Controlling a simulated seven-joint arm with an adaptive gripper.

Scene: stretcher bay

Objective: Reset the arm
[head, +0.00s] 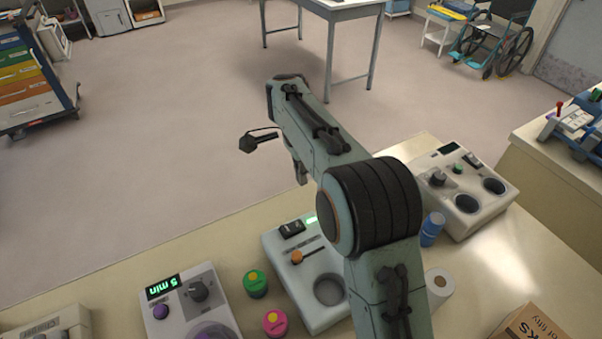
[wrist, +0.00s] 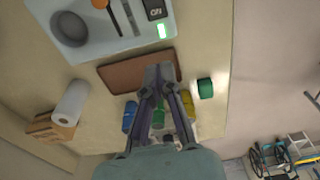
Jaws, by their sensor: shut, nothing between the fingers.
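My arm rises from the lower right of the head view and reaches over the bench (head: 215,238). My gripper (head: 301,178) hangs below the arm's far end, mostly hidden behind the links. In the wrist view my gripper (wrist: 158,74) has its fingers together with nothing held. Its tips overlap a brown pad (wrist: 118,74) in that picture; I cannot tell the height between them.
A panel device (head: 281,246) stands beside the arm, with green (head: 255,283) and pink (head: 275,322) tins to its left. A timer device (head: 178,310), a blue tin (head: 432,229), a white roll (head: 439,284) and a two-well device (head: 465,192) also stand on the bench.

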